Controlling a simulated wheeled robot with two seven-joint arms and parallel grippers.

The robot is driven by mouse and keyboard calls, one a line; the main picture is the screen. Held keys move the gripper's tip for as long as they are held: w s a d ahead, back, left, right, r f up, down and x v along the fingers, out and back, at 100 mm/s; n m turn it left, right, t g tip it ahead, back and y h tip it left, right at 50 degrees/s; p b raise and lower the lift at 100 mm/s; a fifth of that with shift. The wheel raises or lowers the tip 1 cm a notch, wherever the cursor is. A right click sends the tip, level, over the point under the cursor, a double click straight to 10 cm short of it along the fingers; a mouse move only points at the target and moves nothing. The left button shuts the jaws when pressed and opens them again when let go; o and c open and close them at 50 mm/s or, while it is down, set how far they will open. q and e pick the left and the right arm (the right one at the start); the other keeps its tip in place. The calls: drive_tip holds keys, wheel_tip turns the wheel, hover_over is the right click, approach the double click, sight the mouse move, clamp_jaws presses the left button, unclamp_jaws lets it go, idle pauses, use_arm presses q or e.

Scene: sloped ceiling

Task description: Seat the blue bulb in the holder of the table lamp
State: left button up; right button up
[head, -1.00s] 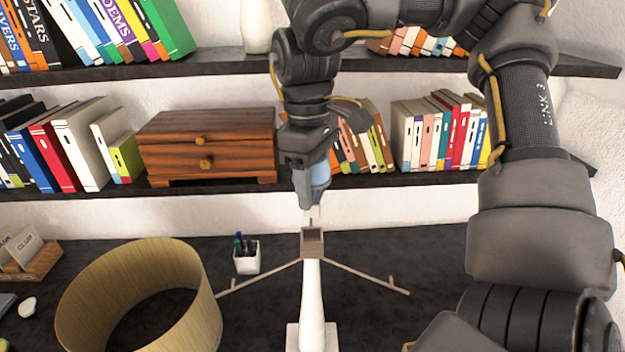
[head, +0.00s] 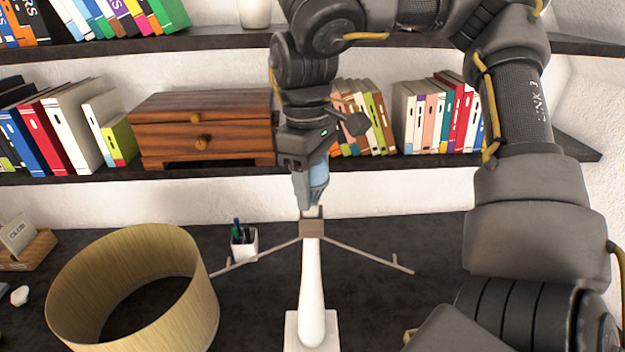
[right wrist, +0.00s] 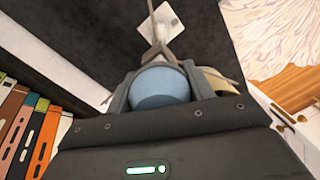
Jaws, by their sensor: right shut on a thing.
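The table lamp (head: 312,285) is white and upright on the dark desk, with a brown square holder (head: 312,229) on top and two thin arms spreading below it. My right gripper (head: 309,200) points down just above the holder and is shut on the blue bulb (head: 320,173). In the right wrist view the bulb (right wrist: 158,87) sits between the two fingers, its rounded end toward the camera. My left gripper is not in view.
A round tan lampshade (head: 75,290) stands on the desk at left. A white pen cup (head: 244,244) is close behind the lamp's left arm. A shelf with books and a wooden drawer box (head: 205,130) runs behind. The desk right of the lamp is mostly clear.

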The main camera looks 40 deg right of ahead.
drive_tip(key=shift+f+b, duration=0.5)
drive_tip(key=shift+f, duration=0.4)
drive_tip(key=shift+f, duration=0.1)
drive_tip(key=o, duration=1.5)
drive_tip(key=shift+o, duration=0.2)
drive_tip(key=r, duration=0.9)
drive_tip(key=shift+w+r, duration=0.35)
drive_tip(key=shift+w, duration=0.05)
drive_tip(key=shift+w+r, duration=0.1)
drive_tip(key=shift+r, duration=0.4)
